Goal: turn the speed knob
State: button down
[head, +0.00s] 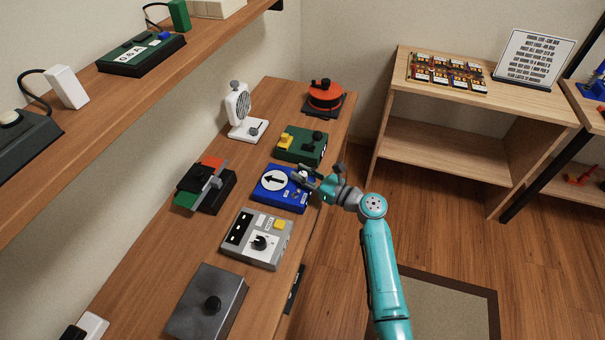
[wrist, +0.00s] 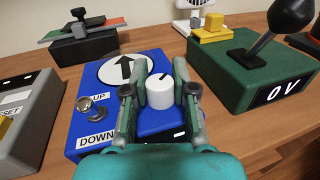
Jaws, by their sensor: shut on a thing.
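A blue panel box (head: 276,199) lies on the wooden bench in the head view, with a white disc bearing a black arrow. The wrist view shows the blue box (wrist: 82,128) close up, with a white knob (wrist: 160,93) that has a dark line on its top. My gripper (wrist: 158,92) is over the box, its two fingers on either side of the white knob and shut on it. In the head view my gripper (head: 308,180) reaches in from the right and hides the knob. A small metal toggle between the words UP and DOWN (wrist: 96,139) is left of the fingers.
A green box (wrist: 235,70) with a black lever (wrist: 278,28) stands close to the right of my gripper in the wrist view. A grey box with a black dial (head: 260,242) is in front. A red-and-green lever box (head: 206,185) stands to the left.

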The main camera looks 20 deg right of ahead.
jog(key=n+g+y, duration=0.4)
jog(key=g, duration=0.1)
jog(key=shift+w+r+n+y, duration=0.1)
jog(key=shift+n+y, duration=0.2)
jog(key=shift+y, duration=0.1)
jog(key=shift+n+g+y, duration=0.55)
jog(key=shift+n+g, duration=0.75)
jog(key=shift+g, duration=0.75)
jog(key=shift+n+g+y, duration=0.55)
jog(key=shift+n+g, duration=0.75)
jog(key=shift+g, duration=1.05)
jog(key=c, duration=1.2)
grip_release()
jog(key=shift+s+d, duration=0.15)
jog(key=shift+d, duration=1.7)
jog(key=shift+s+d, duration=0.1)
jog(key=shift+d, duration=1.75)
